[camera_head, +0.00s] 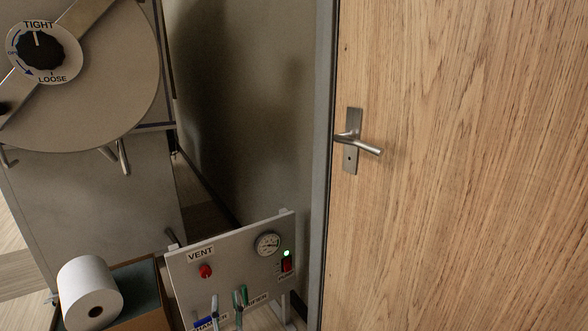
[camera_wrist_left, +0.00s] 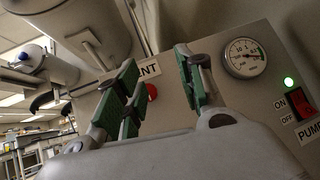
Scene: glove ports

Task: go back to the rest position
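My left gripper (camera_head: 228,301) shows only in part at the bottom of the head view, in front of the lower part of the grey panel (camera_head: 182,279). In the left wrist view its two green-padded fingers (camera_wrist_left: 158,66) stand apart with a clear gap, and nothing is between them. Behind them the panel shows the VENT label with a red knob (camera_wrist_left: 152,92), partly hidden, and a round gauge (camera_wrist_left: 245,57). My right gripper is not in view.
The panel also carries a red pump switch (camera_head: 287,265) under a lit green lamp (camera_head: 287,253) and a blue handle (camera_head: 205,322). A wooden door (camera_head: 460,160) is at right, a round TIGHT/LOOSE hatch (camera_head: 100,95) at upper left.

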